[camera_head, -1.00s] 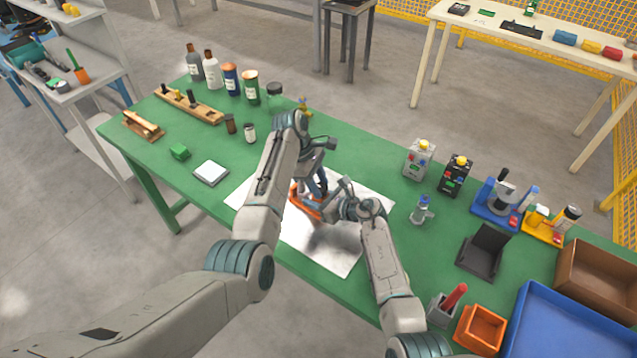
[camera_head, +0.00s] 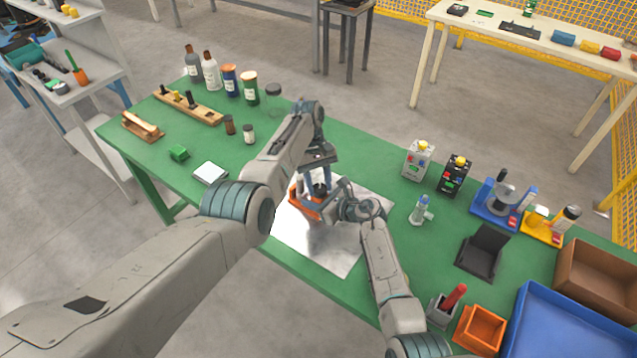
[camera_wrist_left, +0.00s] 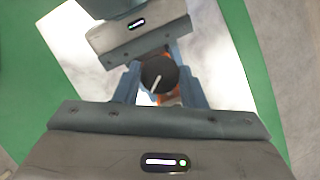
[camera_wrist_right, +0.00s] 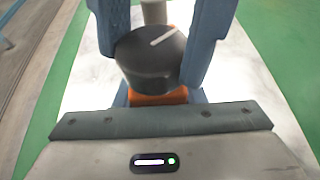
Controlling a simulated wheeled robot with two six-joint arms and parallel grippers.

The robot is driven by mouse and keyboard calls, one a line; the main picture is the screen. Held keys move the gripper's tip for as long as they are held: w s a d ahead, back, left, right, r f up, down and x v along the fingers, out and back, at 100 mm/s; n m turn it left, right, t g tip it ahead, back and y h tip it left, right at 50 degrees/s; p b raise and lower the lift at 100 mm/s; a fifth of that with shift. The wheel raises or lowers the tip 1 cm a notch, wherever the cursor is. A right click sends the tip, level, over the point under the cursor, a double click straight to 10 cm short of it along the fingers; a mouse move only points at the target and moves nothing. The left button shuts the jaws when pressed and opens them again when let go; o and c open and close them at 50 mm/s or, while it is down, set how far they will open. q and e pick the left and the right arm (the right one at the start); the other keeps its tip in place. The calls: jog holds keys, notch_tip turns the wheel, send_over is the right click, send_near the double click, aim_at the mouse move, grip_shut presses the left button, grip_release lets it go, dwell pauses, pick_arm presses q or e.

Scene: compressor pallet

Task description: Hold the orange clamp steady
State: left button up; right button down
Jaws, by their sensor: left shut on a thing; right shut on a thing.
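The orange clamp (camera_head: 303,203) is on the white sheet on the green table, partly covered by my grippers. It also shows as orange under the knob in the right wrist view (camera_wrist_right: 158,97). My right gripper (camera_head: 335,200) reaches in low from the right and is shut on the clamp; the contact is mostly hidden. A black round knob (camera_wrist_left: 158,74) with a white line stands above the clamp and also shows in the right wrist view (camera_wrist_right: 150,60). My left gripper (camera_head: 318,186) comes from above, its blue fingers on both sides of the knob.
The white sheet (camera_head: 335,258) is bare in front of the grippers. A small clear bottle (camera_head: 421,210) and a dark stand (camera_head: 483,252) are to the right. A white square pad (camera_head: 210,173) and a green block (camera_head: 179,153) are to the left.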

pick_arm(q)
jog(key=shift+m+y, duration=0.3)
jog(key=shift+m, duration=0.2)
jog(key=o, duration=1)
jog(key=v, duration=0.7)
jog(key=shift+r, duration=0.2)
jog(key=shift+w, duration=0.15)
